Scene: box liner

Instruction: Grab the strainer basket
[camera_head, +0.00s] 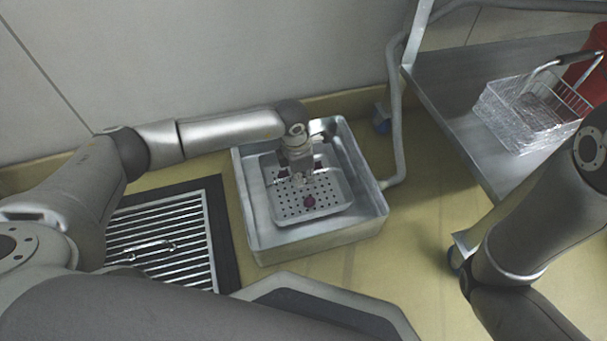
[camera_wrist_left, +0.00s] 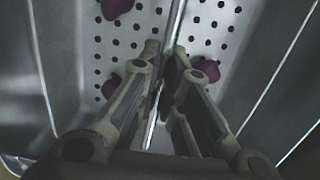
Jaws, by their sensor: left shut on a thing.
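The strainer basket (camera_head: 325,190) is a grey metal tray with a perforated bottom. It sits inside a square metal floor sink (camera_head: 318,246), in the middle of the head view. A thin metal bar (camera_wrist_left: 176,22) crosses over its perforated bottom (camera_wrist_left: 145,35) in the left wrist view. My left gripper (camera_head: 298,180) points down over the basket, with its fingers (camera_wrist_left: 168,75) on both sides of that bar and shut on it. Dark red lumps (camera_wrist_left: 205,68) lie in the basket; one (camera_head: 309,202) also shows in the head view. My right gripper is out of view.
A floor grate with a handle (camera_head: 165,245) lies left of the sink. A grey pipe (camera_head: 397,120) stands right of it. A metal shelf (camera_head: 445,95) at the right carries a wire basket (camera_head: 530,115) and a red container (camera_head: 590,75). Yellow floor (camera_head: 400,260) is clear right of the sink.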

